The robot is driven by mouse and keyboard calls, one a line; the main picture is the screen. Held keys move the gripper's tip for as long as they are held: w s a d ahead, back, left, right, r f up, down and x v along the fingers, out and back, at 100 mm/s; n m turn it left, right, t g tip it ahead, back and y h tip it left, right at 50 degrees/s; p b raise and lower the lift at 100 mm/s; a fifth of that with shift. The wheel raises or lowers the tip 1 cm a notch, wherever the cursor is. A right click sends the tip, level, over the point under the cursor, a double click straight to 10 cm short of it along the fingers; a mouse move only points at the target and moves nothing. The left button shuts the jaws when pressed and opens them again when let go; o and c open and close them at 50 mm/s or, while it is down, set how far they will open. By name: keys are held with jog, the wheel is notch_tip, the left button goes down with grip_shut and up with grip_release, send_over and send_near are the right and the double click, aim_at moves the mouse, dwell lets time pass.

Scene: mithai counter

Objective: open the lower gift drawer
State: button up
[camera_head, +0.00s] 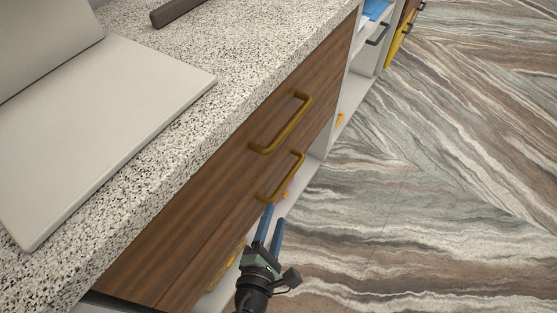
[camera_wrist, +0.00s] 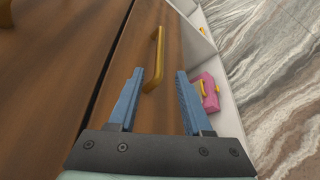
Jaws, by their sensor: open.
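The lower gift drawer (camera_head: 214,243) has a brown wood front and a brass bar handle (camera_head: 283,180). It looks shut, below an upper drawer with a like handle (camera_head: 285,125). My gripper (camera_head: 272,222) has blue fingers and is open just below the lower handle's near end. In the wrist view, the lower handle (camera_wrist: 158,55) runs away from me, its near end between the fingers in the picture. My gripper (camera_wrist: 159,80) is empty there. I cannot tell whether the fingers are level with the bar in depth or touch it.
A speckled stone counter (camera_head: 150,150) overhangs the drawers, with a pale slab (camera_head: 110,110) on it. A white shelf (camera_wrist: 230,100) below the drawer holds a pink box (camera_wrist: 208,93) with a yellow part. The marble floor (camera_head: 430,180) to the right is clear.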

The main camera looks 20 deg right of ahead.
aim_at(286, 179)
jog(key=b+x, duration=0.3)
jog(key=x, duration=0.9)
jog(key=shift+w+d, duration=0.25)
grip_shut()
dwell(1.0)
